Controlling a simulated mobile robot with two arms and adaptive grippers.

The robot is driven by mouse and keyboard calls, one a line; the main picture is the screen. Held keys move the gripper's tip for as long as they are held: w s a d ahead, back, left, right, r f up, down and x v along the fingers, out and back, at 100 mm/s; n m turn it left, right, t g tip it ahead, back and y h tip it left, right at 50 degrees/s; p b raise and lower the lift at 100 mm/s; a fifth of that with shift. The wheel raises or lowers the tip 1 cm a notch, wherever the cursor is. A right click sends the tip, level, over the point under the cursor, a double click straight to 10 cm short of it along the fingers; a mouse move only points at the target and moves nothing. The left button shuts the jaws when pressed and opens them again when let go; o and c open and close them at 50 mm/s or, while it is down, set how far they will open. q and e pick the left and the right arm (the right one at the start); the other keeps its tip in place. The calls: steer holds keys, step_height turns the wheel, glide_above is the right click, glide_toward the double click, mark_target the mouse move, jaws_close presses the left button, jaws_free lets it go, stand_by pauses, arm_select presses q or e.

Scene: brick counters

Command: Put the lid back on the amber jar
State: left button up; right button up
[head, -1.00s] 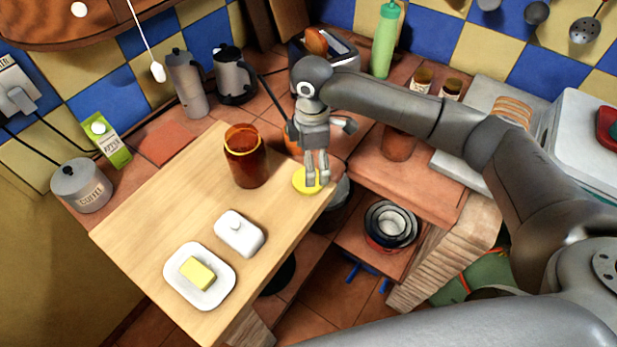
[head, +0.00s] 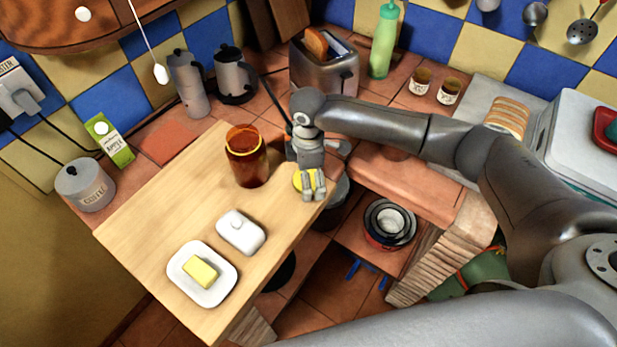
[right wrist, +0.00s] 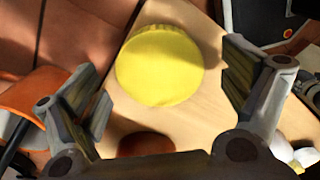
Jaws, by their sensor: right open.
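The amber jar (head: 246,160) stands upright and open-topped on the wooden board. A round yellow lid (head: 298,180) lies flat on the board to its right, near the board's edge. My right gripper (head: 313,193) is at the lid and partly hides it in the head view. In the right wrist view the lid (right wrist: 160,66) shows whole, beyond the spread fingers of the right gripper (right wrist: 168,95), which hold nothing. An orange-brown rounded shape at the bottom of that view may be the jar. My left gripper is not in view.
A white butter dish lid (head: 240,232) and a plate (head: 218,295) with butter (head: 200,271) occupy the board's near part. A toaster (head: 326,72) stands behind my right arm. Nested pots (head: 390,222) sit lower, right of the board. The board's left part is clear.

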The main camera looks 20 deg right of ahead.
steer(key=c, duration=0.8)
steer(key=shift+r, duration=0.1)
steer(key=shift+r+b, duration=0.35)
steer(key=shift+r, duration=0.15)
steer(key=s+d+r+b, duration=0.2)
steer(key=s+r, duration=1)
steer(key=s, duration=0.1)
steer(key=shift+s+d, duration=0.35)
steer(key=shift+d, duration=0.05)
